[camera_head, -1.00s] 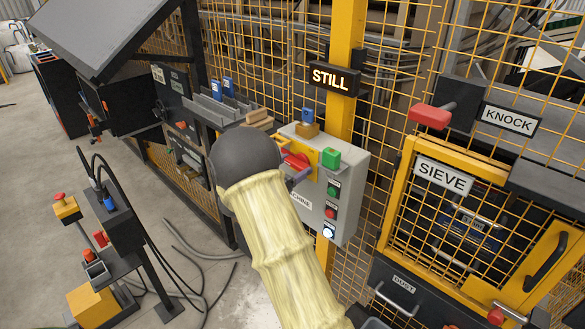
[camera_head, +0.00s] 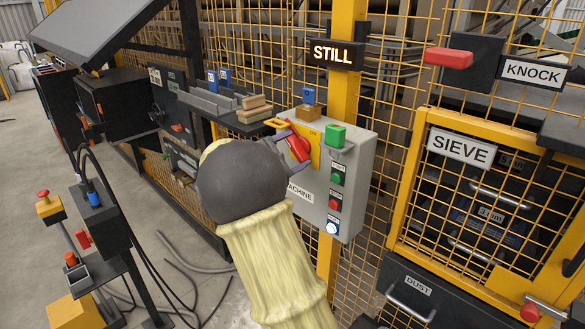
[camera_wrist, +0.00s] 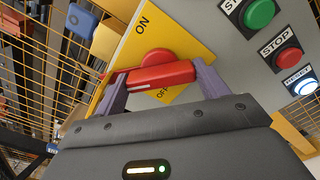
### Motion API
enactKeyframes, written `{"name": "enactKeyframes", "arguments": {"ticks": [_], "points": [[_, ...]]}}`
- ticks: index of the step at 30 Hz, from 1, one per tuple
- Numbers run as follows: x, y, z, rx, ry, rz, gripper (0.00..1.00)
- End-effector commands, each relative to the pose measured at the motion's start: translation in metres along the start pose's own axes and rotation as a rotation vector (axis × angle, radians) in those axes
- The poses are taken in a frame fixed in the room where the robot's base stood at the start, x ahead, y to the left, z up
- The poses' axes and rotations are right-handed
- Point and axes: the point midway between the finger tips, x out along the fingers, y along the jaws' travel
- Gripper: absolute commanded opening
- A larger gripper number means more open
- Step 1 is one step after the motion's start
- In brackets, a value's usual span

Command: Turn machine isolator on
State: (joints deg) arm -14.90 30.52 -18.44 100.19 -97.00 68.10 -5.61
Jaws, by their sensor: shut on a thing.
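The machine isolator is a red rotary handle (camera_head: 299,148) on a yellow plate (camera_head: 315,156), on the front of a grey control box (camera_head: 352,160) lettered MACHINE. In the wrist view the red handle (camera_wrist: 160,77) lies between ON and OFF lettering on the yellow plate (camera_wrist: 190,32), with OFF partly hidden behind it. My gripper (camera_head: 295,150) is shut on the handle, with a purple finger at each end of it. The wrist view shows my gripper (camera_wrist: 161,84) close to the plate. My wrist hides the box's lower left part.
Green (camera_head: 337,180), red (camera_head: 333,204) and lit white RESET (camera_head: 331,228) buttons sit right of the handle. A green block (camera_head: 335,135) and a blue-topped item (camera_head: 308,96) sit at the box top. A STILL sign (camera_head: 333,54) glows above. Yellow mesh fencing stands behind.

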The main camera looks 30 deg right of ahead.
Motion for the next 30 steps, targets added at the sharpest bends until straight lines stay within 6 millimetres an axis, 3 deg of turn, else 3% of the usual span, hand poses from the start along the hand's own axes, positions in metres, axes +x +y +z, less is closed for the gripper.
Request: {"name": "enactKeyframes", "arguments": {"ticks": [1,18,30], "points": [[-0.0009,-0.0056,-0.0069,0.046,0.001,0.002,0.50],[-0.0007,-0.0067,-0.0069,0.538,0.001,0.000,0.50],[-0.0005,-0.0047,-0.0045,0.793,0.001,-0.002,0.50]]}}
